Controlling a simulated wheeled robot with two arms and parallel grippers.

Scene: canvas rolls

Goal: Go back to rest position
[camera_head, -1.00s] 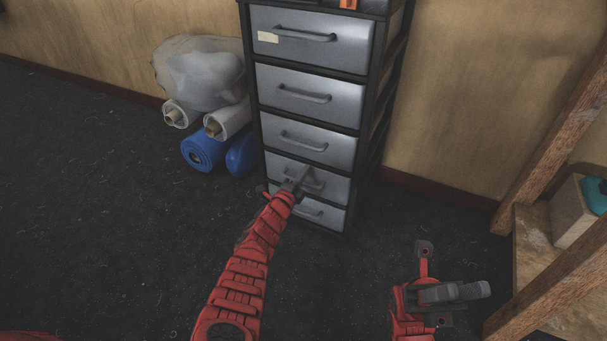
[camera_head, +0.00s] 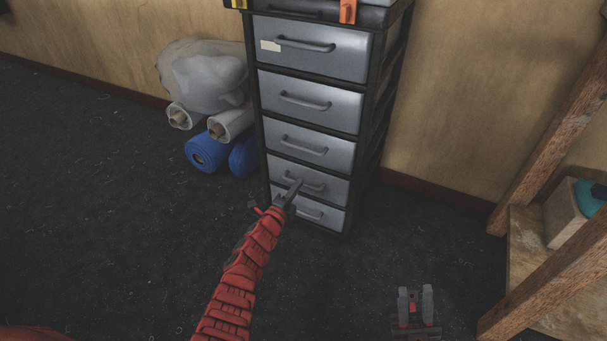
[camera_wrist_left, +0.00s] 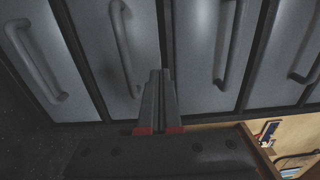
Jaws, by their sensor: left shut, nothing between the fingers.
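My left gripper (camera_head: 293,191) is shut and empty in front of the fourth drawer (camera_head: 316,181) of a grey drawer cabinet. In the left wrist view its two fingers (camera_wrist_left: 157,96) lie together, with drawer fronts and handles behind them. I cannot tell if the fingertips touch the drawer front. My right gripper (camera_head: 415,303) is low at the bottom right of the head view. Its two fingers point up, apart, with nothing seen between them.
All the drawers look closed. White rolls (camera_head: 231,120) and blue rolls (camera_head: 207,152) lie left of the cabinet under a plastic-wrapped bundle (camera_head: 203,76). A wooden shelf (camera_head: 527,262) stands at the right. The dark floor between is clear.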

